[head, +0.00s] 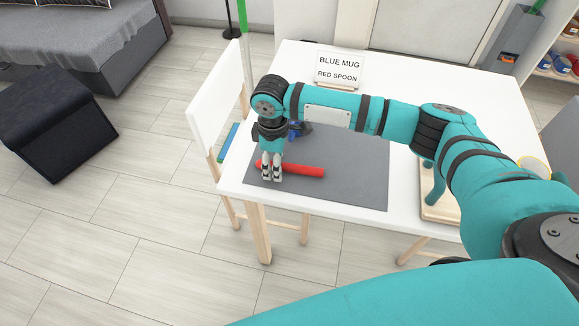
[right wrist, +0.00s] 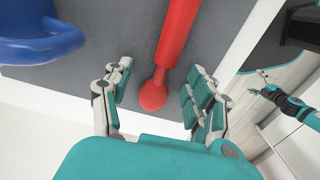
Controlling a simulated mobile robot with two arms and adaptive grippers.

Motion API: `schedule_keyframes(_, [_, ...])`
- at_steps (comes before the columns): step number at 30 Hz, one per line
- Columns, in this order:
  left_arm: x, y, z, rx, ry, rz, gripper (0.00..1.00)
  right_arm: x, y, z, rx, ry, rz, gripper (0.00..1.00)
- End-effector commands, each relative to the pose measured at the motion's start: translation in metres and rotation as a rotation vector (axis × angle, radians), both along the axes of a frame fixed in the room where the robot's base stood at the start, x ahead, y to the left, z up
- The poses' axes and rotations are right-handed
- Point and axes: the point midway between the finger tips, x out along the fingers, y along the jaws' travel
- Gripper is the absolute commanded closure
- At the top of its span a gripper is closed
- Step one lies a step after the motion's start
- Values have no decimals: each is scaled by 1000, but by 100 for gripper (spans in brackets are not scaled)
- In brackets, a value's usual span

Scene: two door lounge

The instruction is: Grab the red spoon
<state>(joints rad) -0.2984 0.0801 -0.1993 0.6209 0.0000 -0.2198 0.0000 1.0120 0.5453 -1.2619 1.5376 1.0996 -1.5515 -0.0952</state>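The red spoon (head: 305,171) lies on a grey mat (head: 350,190) on the white table. My right gripper (head: 271,177) is over its left part, pointing down. In the right wrist view the spoon (right wrist: 175,40) runs between the two spread fingers (right wrist: 155,95), its rounded end below the fingertips' level in the picture. The fingers are apart, with gaps on both sides of the spoon. The blue mug (right wrist: 40,38) is left of the gripper; in the head view it (head: 299,130) is mostly hidden by my arm. My left gripper (right wrist: 262,84) shows small and looks open, far from the spoon.
A sign (head: 340,69) reading "BLUE MUG, RED SPOON" stands at the table's back. A white chair (head: 215,95) is at the table's left side. The mat's front right is clear.

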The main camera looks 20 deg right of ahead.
Motion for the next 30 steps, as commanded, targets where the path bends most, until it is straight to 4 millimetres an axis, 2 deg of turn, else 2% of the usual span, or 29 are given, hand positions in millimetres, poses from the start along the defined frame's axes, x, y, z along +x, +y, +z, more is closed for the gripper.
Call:
schedule_keyframes(1, [-1,0,0,0,1,0,7,0,0,0,0,0,0,50])
schedule_keyframes(11, [-1,0,0,0,2,0,7,0,0,0,0,0,0,93])
schedule_keyframes(22, [-2,0,0,0,4,0,7,0,0,6,1,-1,0,94])
schedule_keyframes(26, [-2,0,0,0,4,0,7,0,1,18,3,-2,0,94])
schedule_keyframes(30, [-2,0,0,0,4,-1,7,0,0,39,2,-2,0,94])
